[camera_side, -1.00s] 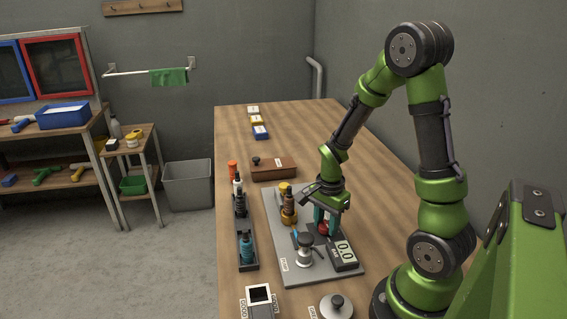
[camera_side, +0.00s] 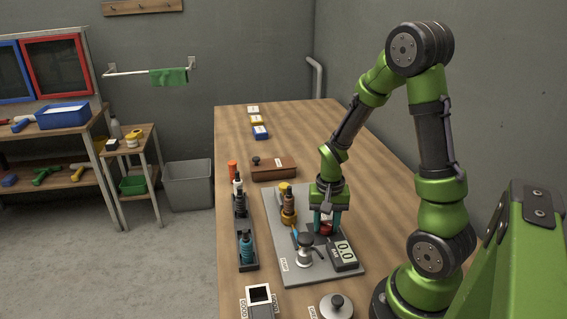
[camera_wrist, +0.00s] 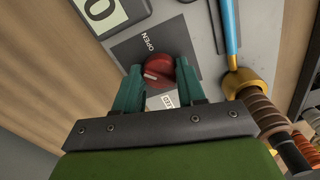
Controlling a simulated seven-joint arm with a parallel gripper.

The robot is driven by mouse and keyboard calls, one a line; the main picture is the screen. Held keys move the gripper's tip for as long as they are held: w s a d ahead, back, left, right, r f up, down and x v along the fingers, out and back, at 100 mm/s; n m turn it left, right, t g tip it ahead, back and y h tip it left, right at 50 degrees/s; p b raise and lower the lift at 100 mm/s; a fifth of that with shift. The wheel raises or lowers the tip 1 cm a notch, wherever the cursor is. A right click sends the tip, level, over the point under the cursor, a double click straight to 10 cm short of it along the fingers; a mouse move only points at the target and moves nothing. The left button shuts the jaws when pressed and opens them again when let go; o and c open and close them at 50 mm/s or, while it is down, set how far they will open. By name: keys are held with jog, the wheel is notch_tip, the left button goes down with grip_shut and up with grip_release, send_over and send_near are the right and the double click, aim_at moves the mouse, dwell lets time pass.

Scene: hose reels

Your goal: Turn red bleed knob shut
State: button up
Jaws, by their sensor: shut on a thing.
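The red bleed knob (camera_wrist: 159,71) sits on a dark plate (camera_wrist: 125,45) marked OPEN, with another label partly hidden by my gripper. A pale line on the knob runs crosswise in the wrist view. My gripper (camera_wrist: 158,82) has its two teal fingers on either side of the knob and is shut on it. In the side view the knob (camera_side: 326,226) shows low between the fingers of my gripper (camera_side: 327,222), which points down at the grey board (camera_side: 318,272).
A gauge reading 0.0 (camera_side: 344,255) stands close in front of the knob. A silver fitting (camera_side: 304,250), a blue rod (camera_wrist: 230,30) and a brass-and-brown fitting (camera_side: 289,206) are nearby on the board. A black tray (camera_side: 246,262) with bottles lies left.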

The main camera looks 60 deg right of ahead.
aim_at(326, 223)
jog(key=n, duration=0.4)
jog(key=shift+n, duration=0.3)
jog(key=n, duration=0.4)
jog(key=shift+n, duration=0.3)
jog(key=o, duration=1.1)
jog(key=shift+c, duration=0.2)
jog(key=shift+r, duration=0.15)
notch_tip(326, 223, up, 17)
jog(key=shift+f, duration=0.2)
